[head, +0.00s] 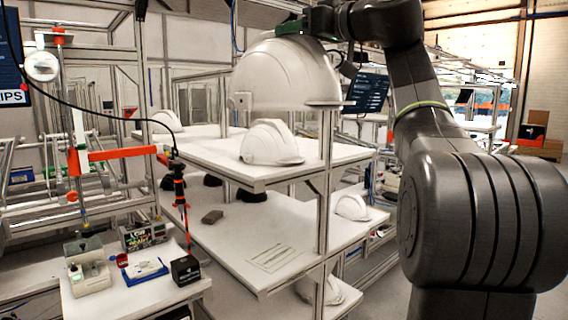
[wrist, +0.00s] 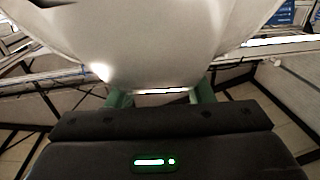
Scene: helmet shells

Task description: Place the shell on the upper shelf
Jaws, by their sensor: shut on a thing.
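A white helmet shell (head: 285,75) hangs from my gripper (head: 303,30) above the upper shelf (head: 330,152) in the head view. My gripper holds it near its top; the fingers are mostly hidden there. In the wrist view the shell (wrist: 150,45) fills the upper middle, and the green fingers of my gripper (wrist: 160,96) meet its lower edge. Another white shell (head: 270,143) sits on the upper shelf, below the held one. A further white shell (head: 163,121) lies at the shelf's far left, partly hidden.
An upright post (head: 325,185) stands at the shelf's front right. The lower shelf (head: 225,240) holds dark objects and a grey block (head: 212,216). A side table with small boxes (head: 186,269) is at the lower left. The upper shelf's right part is bare.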

